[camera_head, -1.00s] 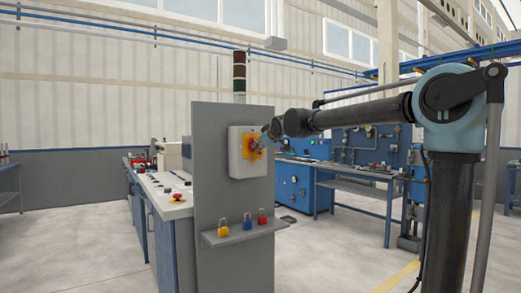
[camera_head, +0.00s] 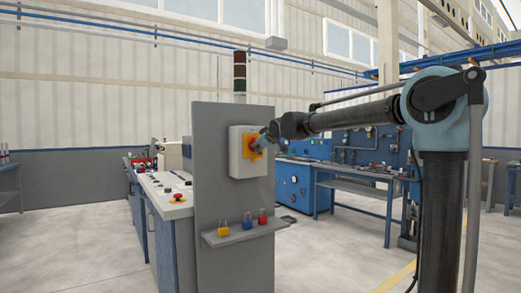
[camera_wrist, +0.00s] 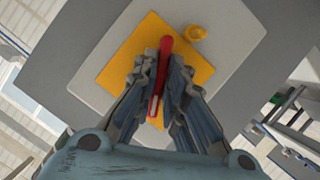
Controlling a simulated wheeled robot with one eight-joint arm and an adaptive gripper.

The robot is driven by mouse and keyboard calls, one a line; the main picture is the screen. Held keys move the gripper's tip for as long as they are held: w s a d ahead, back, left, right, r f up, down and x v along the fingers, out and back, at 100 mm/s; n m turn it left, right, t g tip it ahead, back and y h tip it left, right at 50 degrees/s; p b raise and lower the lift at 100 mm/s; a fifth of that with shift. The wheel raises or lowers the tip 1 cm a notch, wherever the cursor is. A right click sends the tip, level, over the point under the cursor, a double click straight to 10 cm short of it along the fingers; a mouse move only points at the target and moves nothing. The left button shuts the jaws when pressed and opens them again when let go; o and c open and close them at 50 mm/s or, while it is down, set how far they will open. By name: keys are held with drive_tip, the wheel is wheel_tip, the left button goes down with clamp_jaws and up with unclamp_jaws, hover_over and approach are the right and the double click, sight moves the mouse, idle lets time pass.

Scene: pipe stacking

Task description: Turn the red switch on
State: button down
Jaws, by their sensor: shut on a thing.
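The red switch (camera_wrist: 165,62) is a long red handle on a yellow plate (camera_wrist: 128,57) in the wrist view. The plate sits on a light grey box (camera_wrist: 97,52), which also shows in the head view (camera_head: 235,160) on the grey upright panel. My gripper (camera_wrist: 163,62) is shut on the red handle, with one finger on each side of it. In the head view my gripper (camera_head: 262,140) reaches the switch from the right and partly covers it. A small yellow tab (camera_wrist: 194,33) sticks out at the plate's edge.
A shelf (camera_head: 245,233) below the box holds a yellow padlock (camera_head: 222,229), a blue one (camera_head: 247,222) and a red one (camera_head: 262,217). A control desk (camera_head: 165,200) stands left of the panel. A signal tower (camera_head: 239,72) rises behind it. Blue workbenches stand at the right.

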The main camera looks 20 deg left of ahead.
drive_tip(key=shift+w+r+m, duration=0.1)
drive_tip(key=shift+m, duration=0.2)
drive_tip(key=shift+w+m+g+y, duration=0.1)
drive_tip(key=shift+m+g+y, duration=0.2)
drive_tip(key=shift+m+g, duration=0.15)
drive_tip(key=shift+r+m+g+y, duration=0.1)
drive_tip(key=shift+m+g+y, duration=0.35)
drive_tip(key=shift+m, duration=0.7)
drive_tip(key=c, duration=1.7)
unclamp_jaws()
drive_tip(key=shift+o, duration=0.2)
drive_tip(key=shift+d, duration=0.15)
drive_tip(key=v, duration=1.1)
drive_tip(key=shift+d, duration=0.3)
